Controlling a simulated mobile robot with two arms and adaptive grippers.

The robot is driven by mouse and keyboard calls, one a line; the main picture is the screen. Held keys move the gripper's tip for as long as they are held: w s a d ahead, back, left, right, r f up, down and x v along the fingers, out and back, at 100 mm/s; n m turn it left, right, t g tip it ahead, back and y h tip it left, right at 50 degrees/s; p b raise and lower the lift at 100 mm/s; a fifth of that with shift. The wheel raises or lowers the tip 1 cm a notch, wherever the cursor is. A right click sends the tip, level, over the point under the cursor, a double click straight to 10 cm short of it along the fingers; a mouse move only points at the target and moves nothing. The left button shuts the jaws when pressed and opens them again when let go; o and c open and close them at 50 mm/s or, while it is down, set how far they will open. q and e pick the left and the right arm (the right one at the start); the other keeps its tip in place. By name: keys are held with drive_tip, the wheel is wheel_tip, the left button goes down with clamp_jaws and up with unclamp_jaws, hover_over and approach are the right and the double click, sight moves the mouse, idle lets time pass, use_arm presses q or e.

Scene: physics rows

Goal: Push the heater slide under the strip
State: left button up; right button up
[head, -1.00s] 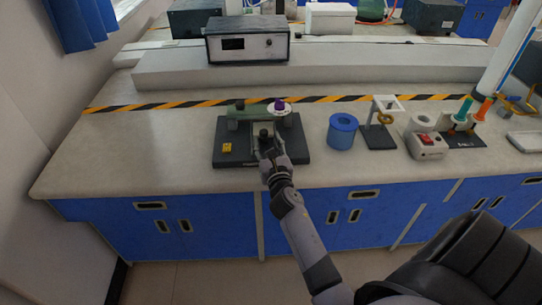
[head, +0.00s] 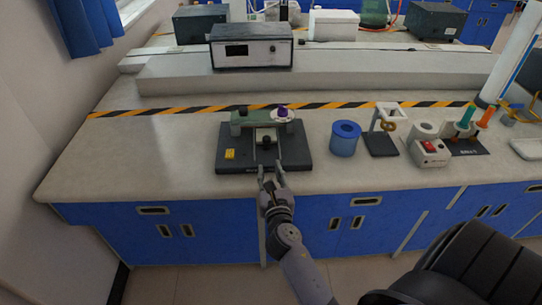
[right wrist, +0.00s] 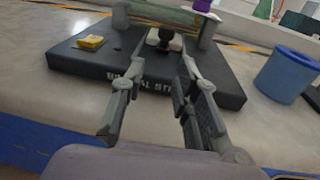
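The dark base (head: 305,160) of the bimetal strip apparatus stands on the bench; it also shows in the right wrist view (right wrist: 225,95). The greenish strip (head: 243,121) runs across its back. The pale heater slide (head: 256,134) with a black knob (head: 267,142) sits mid-base; its back end reaches the strip in the picture, but how far under it lies I cannot tell. The knob also shows in the right wrist view (right wrist: 166,40). My right gripper (head: 270,170) is open and empty at the base's front edge, apart from the knob. My left gripper is out of view.
A purple knob (head: 283,111) on a white dial is at the strip's right end, and a yellow label (head: 230,154) is at the base's left. A blue cylinder (head: 344,139) and a small stand (head: 381,143) are to the right. The bench (head: 130,155) is clear on the left.

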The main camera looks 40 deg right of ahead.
sight(267, 140)
drive_tip(key=a+h, duration=0.1)
drive_tip(key=s+a+r+m+g+h, duration=0.1)
drive_tip(key=a, duration=0.1)
drive_tip(key=s+a+m+g+h+p, duration=0.1)
drive_tip(key=shift+s+a+r, duration=0.1)
drive_tip(key=shift+a+r, duration=0.2)
drive_tip(key=c, duration=0.5)
drive_tip(key=shift+r+m+h, duration=0.1)
drive_tip(key=shift+m+h, duration=0.2)
drive_tip(key=shift+h, duration=0.1)
clamp_jaws()
drive_tip(key=p+x, duration=0.1)
drive_tip(key=x, duration=1.2)
drive_tip(key=shift+w+d, duration=0.25)
drive_tip(key=shift+w, duration=0.05)
drive_tip(key=x, duration=0.3)
drive_tip(key=shift+w+a, duration=0.1)
drive_tip(key=shift+w, duration=0.2)
drive_tip(key=shift+s, duration=0.1)
